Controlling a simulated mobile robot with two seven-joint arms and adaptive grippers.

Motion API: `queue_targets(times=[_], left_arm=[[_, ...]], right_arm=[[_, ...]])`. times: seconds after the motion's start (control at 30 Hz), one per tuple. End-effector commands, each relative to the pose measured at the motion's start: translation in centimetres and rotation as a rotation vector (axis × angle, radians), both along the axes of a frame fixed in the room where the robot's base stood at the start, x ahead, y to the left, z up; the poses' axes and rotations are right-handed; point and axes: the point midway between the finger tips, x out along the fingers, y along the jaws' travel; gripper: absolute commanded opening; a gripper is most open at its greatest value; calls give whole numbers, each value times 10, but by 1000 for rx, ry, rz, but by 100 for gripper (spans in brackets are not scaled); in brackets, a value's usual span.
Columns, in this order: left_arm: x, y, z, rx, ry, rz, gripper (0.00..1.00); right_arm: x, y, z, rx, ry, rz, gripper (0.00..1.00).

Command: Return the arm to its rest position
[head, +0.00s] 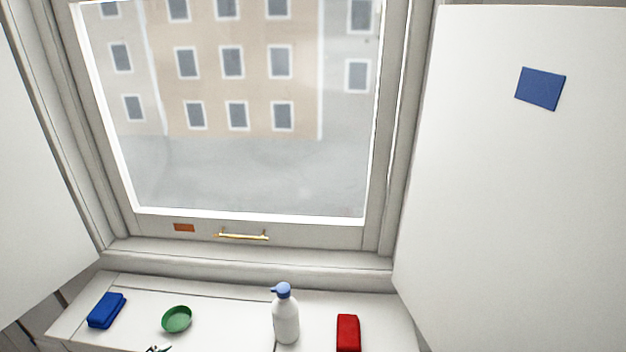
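A small dark and pale piece (158,348) shows at the bottom edge of the head view, just below the green bowl. It looks like the tip of my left gripper, but nearly all of it is cut off by the frame. I cannot tell whether it is open or shut, or whether it holds anything. My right gripper and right arm are not in view.
A white sill (235,310) runs under a closed window with a brass handle (243,236). On it stand a blue block (106,311), a green bowl (177,319), a white bottle with blue pump top (286,320) and a red block (348,333). White panels flank both sides.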

Motion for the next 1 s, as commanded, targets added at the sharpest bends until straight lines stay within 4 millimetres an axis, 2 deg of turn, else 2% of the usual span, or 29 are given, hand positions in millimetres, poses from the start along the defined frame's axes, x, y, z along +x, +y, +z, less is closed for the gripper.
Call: queue_targets(times=[0.03, 0.3, 0.4, 0.7, 1.0], left_arm=[[-12, 10, 1, 26, 5, 41, 73], [-72, 72, 7, 199, 63, 230, 73], [-89, 87, 7, 242, 87, 277, 73], [-67, 36, -49, 36, 23, 211, 73], [-64, -29, -116, -286, -61, 185, 73]], right_arm=[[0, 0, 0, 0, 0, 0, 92], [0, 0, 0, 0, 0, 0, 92], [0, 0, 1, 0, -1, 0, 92], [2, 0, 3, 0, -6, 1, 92], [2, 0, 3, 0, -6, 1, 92]])
